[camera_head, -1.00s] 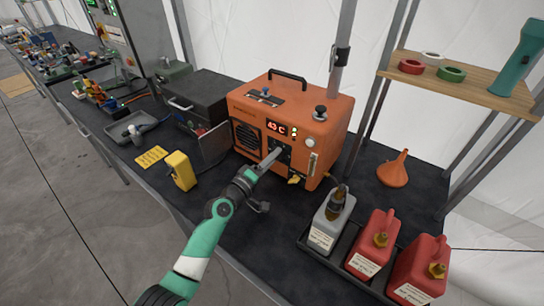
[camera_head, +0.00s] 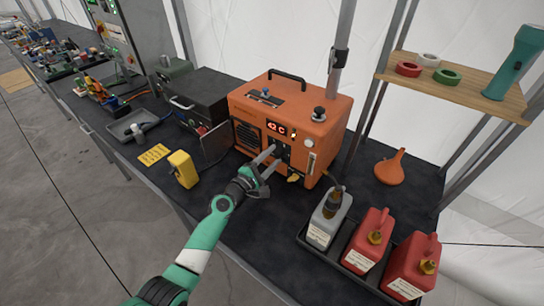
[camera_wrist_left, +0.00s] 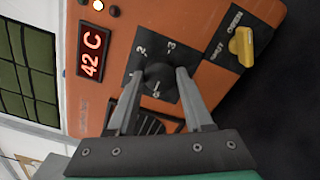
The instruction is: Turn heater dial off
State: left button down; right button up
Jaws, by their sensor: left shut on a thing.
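The orange heater (camera_head: 315,125) stands on the dark table, its red display reading 42 C. It fills much of the left wrist view (camera_wrist_left: 205,20). The black heater dial (camera_wrist_left: 158,76) sits on a dark plate with numbers around it, 2 and 3 being readable; I cannot tell where its pointer stands. My left gripper (camera_head: 275,156) reaches the heater's front. In the left wrist view its two fingers (camera_wrist_left: 161,78) are on either side of the dial and shut on it. In the head view the fingers partly hide the dial. My right gripper is not in view.
A yellow valve lever (camera_wrist_left: 242,46) sits beside the dial plate. A yellow box (camera_head: 183,170) stands left of my left arm. A grey bottle (camera_head: 325,220) and red cans (camera_head: 367,240) stand in a tray at right. An orange funnel (camera_head: 391,170) lies behind them.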

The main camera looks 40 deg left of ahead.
pick_arm(q)
jog(key=shift+n, duration=0.4)
jog(key=shift+c, duration=1.5)
grip_release()
jog(key=shift+s, duration=0.1)
jog(key=shift+s+r+p, duration=0.1)
jog(key=shift+s+p, duration=0.25)
jog(key=shift+p, duration=0.15)
jog(key=s+d+p, duration=0.1)
jog(key=s+p, duration=0.2)
jog(key=s, duration=0.7)
jog(key=shift+s+d, duration=0.15)
jog(key=shift+s, duration=0.2)
